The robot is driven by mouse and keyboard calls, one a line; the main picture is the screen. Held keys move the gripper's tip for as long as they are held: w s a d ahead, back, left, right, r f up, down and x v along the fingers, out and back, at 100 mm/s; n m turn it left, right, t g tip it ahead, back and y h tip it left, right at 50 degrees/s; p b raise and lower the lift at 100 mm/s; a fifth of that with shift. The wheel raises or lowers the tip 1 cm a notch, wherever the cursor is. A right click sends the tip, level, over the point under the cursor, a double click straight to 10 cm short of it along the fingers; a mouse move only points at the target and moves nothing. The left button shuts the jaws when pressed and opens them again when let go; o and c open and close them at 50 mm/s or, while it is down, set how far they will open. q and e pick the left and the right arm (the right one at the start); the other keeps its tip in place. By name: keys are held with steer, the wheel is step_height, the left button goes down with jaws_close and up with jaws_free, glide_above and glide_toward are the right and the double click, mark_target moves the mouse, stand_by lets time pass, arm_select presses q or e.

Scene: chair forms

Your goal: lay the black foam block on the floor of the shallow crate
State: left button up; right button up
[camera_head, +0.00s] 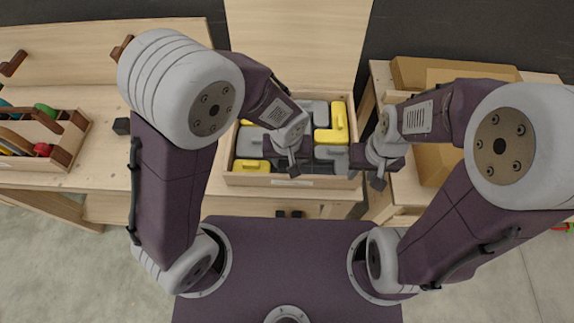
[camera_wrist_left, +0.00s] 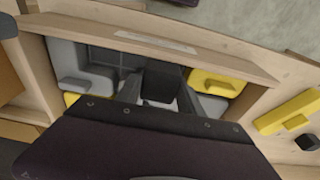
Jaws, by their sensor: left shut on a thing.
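The shallow wooden crate (camera_head: 238,180) stands in the middle of the head view and holds several grey and yellow pieces. Its wall with a pale label (camera_wrist_left: 155,41) crosses the top of the left wrist view. My left gripper (camera_head: 297,163) is over the crate. In the left wrist view it is shut on the black foam block (camera_wrist_left: 160,82), which sits between the two fingers over the crate's inside. I cannot tell whether the block touches anything below. My right gripper (camera_head: 386,174) is open, with nothing seen in it, by the crate's right side.
A small black cube (camera_head: 121,126) lies on the wooden bench left of the crate. A divided wooden tray (camera_head: 65,155) with coloured things is at far left. An open cardboard box (camera_head: 432,160) stands at right. A yellow piece (camera_wrist_left: 290,110) lies outside the crate.

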arm_select(q)
steer(key=shift+s, duration=0.1)
steer(key=f, duration=0.4)
steer(key=shift+w+f+b, duration=0.1)
steer(key=shift+w+b, duration=0.15)
steer(key=shift+b, duration=0.05)
steer(key=shift+s, duration=0.1)
steer(key=o, duration=1)
steer(key=shift+f, duration=0.15)
steer(key=o, duration=0.4)
steer(key=shift+o, duration=0.2)
